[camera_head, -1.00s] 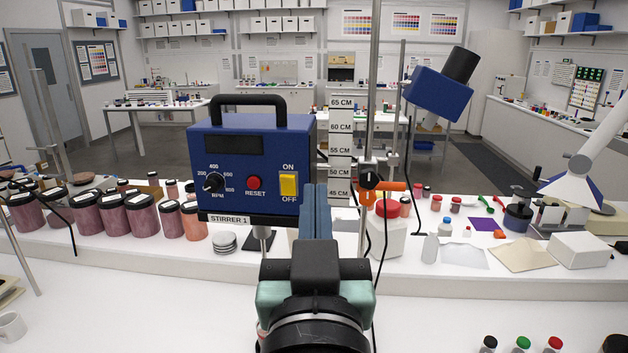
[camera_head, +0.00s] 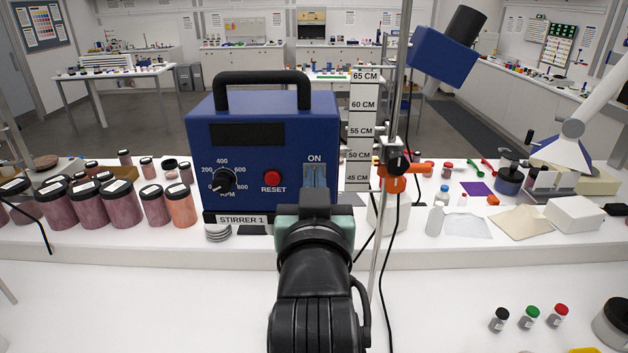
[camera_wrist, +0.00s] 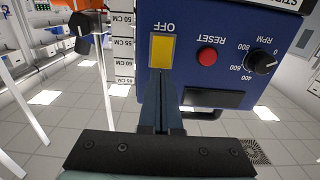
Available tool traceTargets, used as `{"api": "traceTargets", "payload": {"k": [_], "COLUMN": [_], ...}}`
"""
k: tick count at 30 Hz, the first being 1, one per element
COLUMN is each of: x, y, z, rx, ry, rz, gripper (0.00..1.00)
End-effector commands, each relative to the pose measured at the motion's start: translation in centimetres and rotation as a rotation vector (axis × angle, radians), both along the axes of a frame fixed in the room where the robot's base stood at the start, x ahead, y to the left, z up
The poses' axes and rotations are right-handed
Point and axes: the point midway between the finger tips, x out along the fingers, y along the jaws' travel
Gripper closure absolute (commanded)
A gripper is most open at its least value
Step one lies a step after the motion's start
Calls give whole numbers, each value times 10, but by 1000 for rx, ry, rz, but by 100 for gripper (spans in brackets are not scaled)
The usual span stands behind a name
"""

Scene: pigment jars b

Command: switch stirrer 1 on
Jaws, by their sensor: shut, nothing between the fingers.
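Stirrer 1 is a blue box (camera_head: 290,120) with a black handle, a blank dark display, an RPM dial (camera_head: 223,181) and a red RESET button (camera_head: 272,178). Its label reads STIRRER 1 (camera_head: 240,219). My gripper (camera_head: 315,172) is shut and empty, its blue fingers right in front of the switch, just below the word ON. They hide the switch in the head view.
A metal rod with an orange clamp (camera_head: 397,184) and a height scale (camera_head: 362,130) stand to the right. Lidded pigment jars (camera_head: 119,203) line the ledge to the left. Small capped bottles (camera_head: 529,317) stand at front right. The white bench in front is mostly clear.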

Motion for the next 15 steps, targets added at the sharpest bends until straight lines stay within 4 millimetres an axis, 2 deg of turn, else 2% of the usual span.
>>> {"api": "traceTargets", "payload": {"k": [15], "x": [4], "y": [0], "z": [0], "rx": [0], "ry": [-1], "rz": [0], "gripper": [100]}}
